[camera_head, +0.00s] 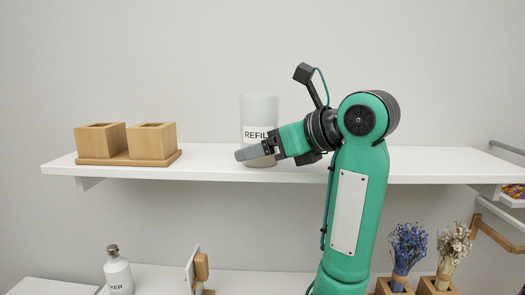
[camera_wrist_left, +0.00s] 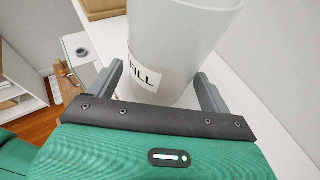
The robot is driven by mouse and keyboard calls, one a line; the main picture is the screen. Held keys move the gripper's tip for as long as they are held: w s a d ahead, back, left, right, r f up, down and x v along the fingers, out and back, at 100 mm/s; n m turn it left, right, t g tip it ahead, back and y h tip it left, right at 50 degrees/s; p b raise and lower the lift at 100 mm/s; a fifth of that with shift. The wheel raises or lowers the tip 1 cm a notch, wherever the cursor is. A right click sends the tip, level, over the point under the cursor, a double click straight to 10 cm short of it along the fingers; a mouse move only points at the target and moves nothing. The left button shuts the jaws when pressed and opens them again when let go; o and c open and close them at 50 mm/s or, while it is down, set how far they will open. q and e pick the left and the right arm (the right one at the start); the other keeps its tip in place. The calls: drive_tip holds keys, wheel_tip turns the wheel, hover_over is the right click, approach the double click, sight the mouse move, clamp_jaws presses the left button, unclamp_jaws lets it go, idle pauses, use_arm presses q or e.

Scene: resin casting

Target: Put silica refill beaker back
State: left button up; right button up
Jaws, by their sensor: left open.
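The silica refill beaker (camera_head: 259,108) is a frosted, translucent cup with a white label that reads "REFILL", partly covered by my gripper. It stands upright on the white wall shelf (camera_head: 360,166), right of the wooden boxes. My left gripper (camera_head: 254,151) reaches it from the right at the lower part of the cup. In the left wrist view the beaker (camera_wrist_left: 172,48) sits between the two spread fingers of the left gripper (camera_wrist_left: 160,76), which is open around it. Whether a finger touches the wall cannot be told. My right gripper is not in view.
Two open wooden boxes (camera_head: 151,143) stand on a wooden base at the shelf's left. Below are a white bottle (camera_head: 118,275), a wooden stand (camera_head: 200,270) and dried flowers (camera_head: 407,245) in wooden pots. The shelf is clear between the boxes and beaker.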

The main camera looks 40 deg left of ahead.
use_arm(q)
drive_tip(key=b+v, duration=0.4)
drive_tip(key=v, duration=0.7)
drive_tip(key=shift+d+f, duration=0.1)
